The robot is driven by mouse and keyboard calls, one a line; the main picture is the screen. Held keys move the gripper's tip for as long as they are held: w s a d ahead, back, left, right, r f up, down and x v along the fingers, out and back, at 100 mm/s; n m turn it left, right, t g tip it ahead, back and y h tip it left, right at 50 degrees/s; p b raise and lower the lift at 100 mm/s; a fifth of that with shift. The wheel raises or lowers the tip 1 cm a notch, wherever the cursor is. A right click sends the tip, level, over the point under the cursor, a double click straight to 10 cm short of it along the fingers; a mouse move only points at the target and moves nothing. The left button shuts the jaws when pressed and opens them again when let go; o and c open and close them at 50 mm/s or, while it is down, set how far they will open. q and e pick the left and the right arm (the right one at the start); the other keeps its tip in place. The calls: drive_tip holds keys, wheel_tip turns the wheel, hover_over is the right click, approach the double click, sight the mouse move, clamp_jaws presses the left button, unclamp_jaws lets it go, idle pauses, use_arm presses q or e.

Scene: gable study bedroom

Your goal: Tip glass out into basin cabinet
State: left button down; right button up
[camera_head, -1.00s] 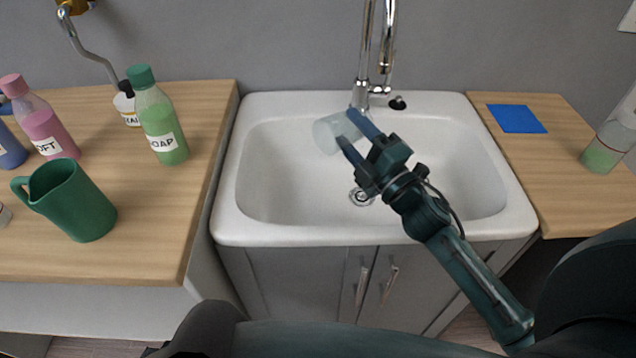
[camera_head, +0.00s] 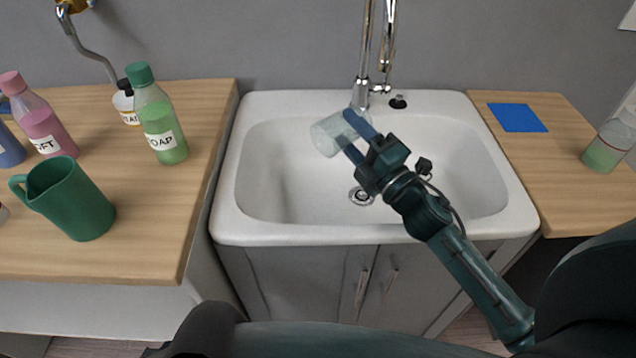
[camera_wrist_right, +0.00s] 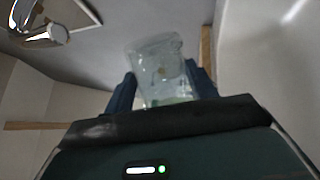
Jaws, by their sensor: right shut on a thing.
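A clear glass (camera_head: 331,134) is held by my right gripper (camera_head: 356,136) above the white basin of the basin cabinet (camera_head: 228,190). The glass lies tilted well over, nearly on its side, with its open end toward the left. In the right wrist view the glass (camera_wrist_right: 160,72) sits between the two blue fingers of my right gripper (camera_wrist_right: 162,92). The glass looks clear, and I cannot tell whether liquid is left in it. My left gripper is not in view.
A tap (camera_head: 363,90) rises behind the basin, and the drain (camera_head: 361,196) lies below my gripper. The left counter holds a green jug (camera_head: 78,205), a green soap bottle (camera_head: 160,125) and a pink bottle (camera_head: 44,122). A blue square (camera_head: 517,118) and a bottle (camera_head: 604,148) are on the right counter.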

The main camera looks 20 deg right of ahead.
sight(339, 152)
drive_tip(key=shift+a+f+n, duration=0.1)
drive_tip(key=shift+f+n, duration=0.05)
drive_tip(key=shift+n, duration=0.25)
drive_tip(key=shift+s+a+r+n+y, duration=0.15)
drive_tip(key=shift+r+n+y, duration=0.1)
drive_tip(key=shift+n, duration=0.35)
drive_tip(key=shift+a+r+n+y, duration=0.15)
drive_tip(key=shift+n+y, duration=0.1)
drive_tip(key=shift+n, duration=0.35)
drive_tip(key=shift+s+a+f+n+g+y+b, duration=0.1)
drive_tip(key=shift+a+f+n+g+y+b, duration=0.15)
drive_tip(key=shift+n, duration=0.25)
drive_tip(key=shift+f+n+g+y+b, duration=0.15)
drive_tip(key=shift+f+n+b, duration=0.15)
drive_tip(key=shift+n, duration=0.2)
drive_tip(key=shift+s+a+r+n, duration=0.15)
drive_tip(key=shift+a+r+n, duration=0.2)
drive_tip(key=shift+n, duration=0.65)
drive_tip(key=shift+s+a+f+n+g+y, duration=0.1)
drive_tip(key=shift+a+f+n+g+y, duration=0.15)
drive_tip(key=shift+n, duration=0.35)
drive_tip(key=shift+s+a+f+n+g+y, duration=0.15)
drive_tip(key=shift+f+n, duration=0.2)
drive_tip(key=shift+n, duration=0.25)
